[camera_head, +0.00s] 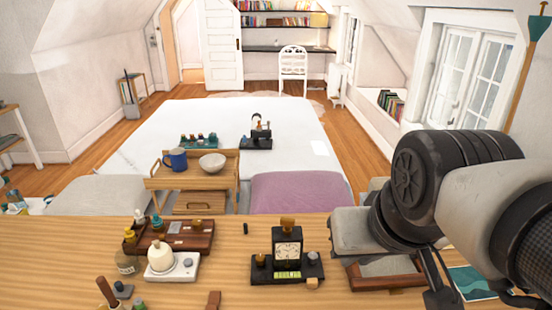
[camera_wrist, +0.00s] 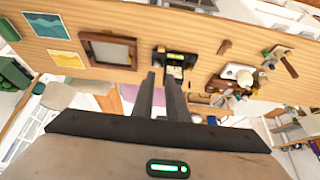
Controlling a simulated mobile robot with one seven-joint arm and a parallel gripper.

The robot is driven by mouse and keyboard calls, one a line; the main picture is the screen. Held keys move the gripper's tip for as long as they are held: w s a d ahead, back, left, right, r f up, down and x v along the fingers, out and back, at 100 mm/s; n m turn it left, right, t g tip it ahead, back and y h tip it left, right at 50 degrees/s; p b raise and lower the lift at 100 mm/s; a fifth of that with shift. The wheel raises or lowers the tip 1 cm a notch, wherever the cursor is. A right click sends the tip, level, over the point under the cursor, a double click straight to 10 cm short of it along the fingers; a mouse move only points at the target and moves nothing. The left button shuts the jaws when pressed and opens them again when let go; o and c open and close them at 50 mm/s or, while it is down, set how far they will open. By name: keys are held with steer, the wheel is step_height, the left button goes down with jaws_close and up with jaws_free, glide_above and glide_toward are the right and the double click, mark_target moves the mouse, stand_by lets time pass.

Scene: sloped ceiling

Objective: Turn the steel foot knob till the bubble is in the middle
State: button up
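A black instrument (camera_head: 287,248) with a pale square dial and a brown top knob stands on a black base on the wooden desk. A grey steel-looking knob (camera_head: 312,258) sits at the base's right end and a brass-coloured one (camera_head: 258,260) at its left. A green level vial (camera_head: 287,274) lies along the base's front; its bubble is too small to make out. The instrument (camera_wrist: 175,60) also shows in the wrist view, beyond my fingertips. My gripper (camera_wrist: 160,76) is empty, with a narrow gap between its fingers, apart from the knob. The head view does not show the fingertips clearly.
A wooden frame (camera_head: 385,284) lies right of the instrument, under my arm. A small wooden block (camera_head: 312,283) lies just before the base. A brown case (camera_head: 185,235) and a white device with a cream dome (camera_head: 160,257) stand left. Bare desk separates them from the instrument.

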steer(key=o, duration=0.3)
steer(key=shift+w+m, duration=0.3)
steer(key=o, duration=0.4)
steer(key=w+m, duration=0.1)
steer(key=w, duration=0.1)
steer(key=w+m+g+b, duration=0.1)
steer(key=w+m, duration=0.1)
steer(key=w+m+y, duration=0.1)
steer(key=w, duration=0.1)
steer(key=shift+w+d+f+m+g+b, duration=0.2)
steer(key=shift+w+f+m+g+b, duration=0.1)
steer(key=shift+w+f+m+g, duration=0.1)
steer(key=shift+c, duration=0.2)
steer(key=m+g+y+b, duration=0.3)
steer(key=m+y, duration=0.1)
steer(key=m, duration=1)
glide_above(313, 255)
steer(key=s+d, duration=0.2)
steer(key=d, duration=0.5)
step_height(313, 255, down, 16)
steer(key=shift+h, duration=0.3)
steer(key=x, duration=1.1)
steer(key=b+x, duration=0.1)
steer(key=x, duration=0.5)
steer(key=shift+w+f, duration=0.1)
steer(key=shift+w, duration=0.15)
steer(key=shift+c, duration=0.3)
